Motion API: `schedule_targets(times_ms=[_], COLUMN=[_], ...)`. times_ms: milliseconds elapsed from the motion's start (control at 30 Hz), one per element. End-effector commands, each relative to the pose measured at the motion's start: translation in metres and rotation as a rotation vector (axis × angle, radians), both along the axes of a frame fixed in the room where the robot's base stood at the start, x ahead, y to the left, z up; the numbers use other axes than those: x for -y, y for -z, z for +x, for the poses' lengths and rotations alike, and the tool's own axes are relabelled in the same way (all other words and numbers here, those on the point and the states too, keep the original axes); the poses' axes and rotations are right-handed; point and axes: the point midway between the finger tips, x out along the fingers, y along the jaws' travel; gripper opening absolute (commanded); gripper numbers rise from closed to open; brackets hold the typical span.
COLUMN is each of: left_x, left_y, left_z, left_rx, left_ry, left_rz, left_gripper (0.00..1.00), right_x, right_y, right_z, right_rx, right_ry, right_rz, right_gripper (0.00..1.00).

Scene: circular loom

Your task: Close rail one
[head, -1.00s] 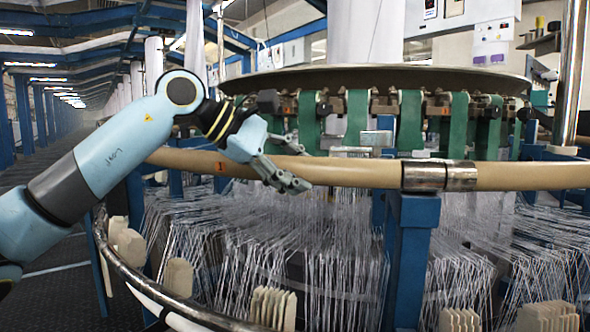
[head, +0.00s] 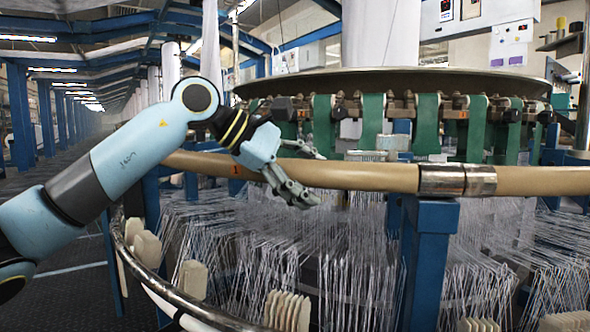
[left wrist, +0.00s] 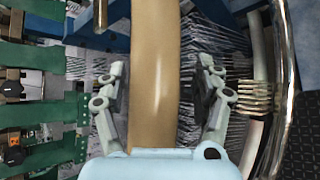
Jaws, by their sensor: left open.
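Rail one is the tan curved tube (head: 360,176) with a small orange "1" tag (head: 236,187), running across the front of the loom. Two metal sleeves (head: 457,180) meet on it, right of centre, above a blue post. My left gripper (head: 312,177) is open, with one finger above the rail and one below. In the left wrist view the rail (left wrist: 153,80) runs between the two spread fingers of my left gripper (left wrist: 160,68), with a gap on both sides. My right gripper is not in view.
The blue post (head: 430,250) stands under the sleeves. White threads (head: 340,260) fan out below the rail. A curved metal bar (head: 170,290) runs low at the left. Green straps (head: 424,125) hang behind the rail under a large round disc (head: 390,82).

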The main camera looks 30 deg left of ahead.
Motion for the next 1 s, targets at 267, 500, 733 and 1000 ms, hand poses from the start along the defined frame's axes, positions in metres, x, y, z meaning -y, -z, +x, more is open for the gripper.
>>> schedule_targets(times_ms=[267, 500, 733, 1000], left_x=[-0.02, -0.032, -0.035, -0.034], left_y=[-0.017, -0.028, -0.034, -0.036], left_z=[-0.024, -0.038, -0.044, -0.045], left_rx=[-0.005, -0.006, -0.007, -0.007], left_ry=[0.001, 0.001, 0.002, 0.002], left_rz=[0.011, 0.01, 0.004, 0.001], left_gripper=[0.68, 0.68, 0.68, 0.68], right_x=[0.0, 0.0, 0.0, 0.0], right_y=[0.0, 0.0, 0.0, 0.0], right_z=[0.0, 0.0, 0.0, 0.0], right_rx=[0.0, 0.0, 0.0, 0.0], right_ry=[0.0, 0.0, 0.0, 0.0], right_rz=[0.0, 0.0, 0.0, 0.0], right_gripper=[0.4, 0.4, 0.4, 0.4])
